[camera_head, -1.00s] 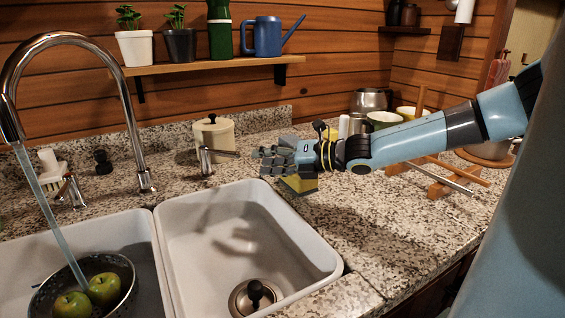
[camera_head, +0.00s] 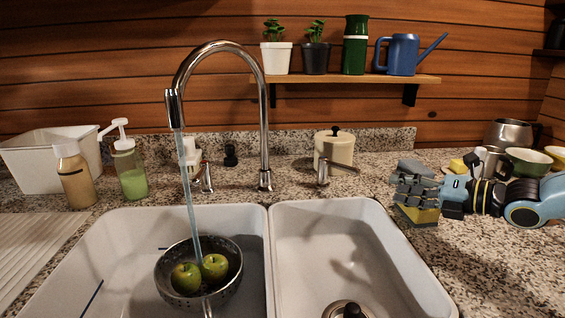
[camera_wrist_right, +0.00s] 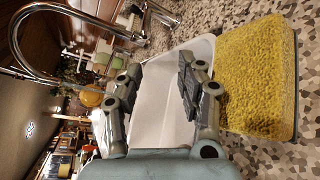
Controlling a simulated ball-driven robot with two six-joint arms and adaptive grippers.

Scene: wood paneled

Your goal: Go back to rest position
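My right gripper (camera_head: 414,184) reaches in from the right, over the counter by the right basin's edge. In the right wrist view its two fingers (camera_wrist_right: 158,72) stand apart with nothing between them. A yellow sponge with a dark underside (camera_head: 419,215) lies on the counter just below the gripper. In the right wrist view the sponge (camera_wrist_right: 257,78) lies to the right of the fingers, outside them. My left gripper is not in view.
Water runs from the tall faucet (camera_head: 265,120) into a colander (camera_head: 172,261) with two green apples in the left basin. The right basin (camera_head: 320,235) is empty. A lidded jar (camera_head: 334,152), mug and bowls (camera_head: 528,160) stand behind. Soap bottles (camera_head: 130,175) stand left.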

